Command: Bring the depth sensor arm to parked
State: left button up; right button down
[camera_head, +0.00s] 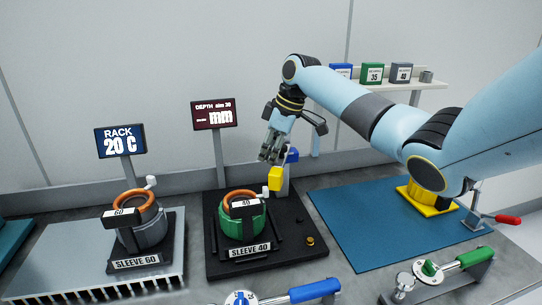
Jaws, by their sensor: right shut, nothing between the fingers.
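The depth station is a black base plate (290,246) in the middle of the bench. On it sits a green housing (260,221) with a copper-coloured ring, behind a SLEEVE 40 label. A depth sensor arm with a yellow block (275,178) and a blue part (292,155) stands at the housing's back right, by a pale post. My right gripper (269,160) is shut and empty, pointing down just above the yellow block. I cannot tell whether it touches the block. My left gripper is not in view.
A DEPTH display (214,114) stands behind the station; its reading is unclear. At left, a SLEEVE 60 housing (151,228) stands on a finned metal plate below a RACK 20 C display (121,141). A blue mat (385,225) lies right. Blue- and green-handled tools lie in front.

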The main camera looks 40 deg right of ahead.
aim_at(283, 163)
jog(key=s+n, duration=0.1)
jog(key=d+n, duration=0.1)
jog(key=s+n+g+p, duration=0.1)
jog(key=shift+s+d+n+y, duration=0.25)
jog(key=shift+s+n+y, duration=0.05)
jog(key=shift+n+y, duration=0.1)
jog(key=shift+s+d+p, duration=0.3)
jog(key=shift+s+p, duration=0.05)
jog(key=shift+s, duration=0.05)
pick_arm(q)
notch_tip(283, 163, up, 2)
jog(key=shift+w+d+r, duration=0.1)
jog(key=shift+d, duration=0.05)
pick_arm(e)
jog(key=shift+s, duration=0.1)
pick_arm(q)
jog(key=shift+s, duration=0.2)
pick_arm(e)
jog(key=shift+d, duration=0.1)
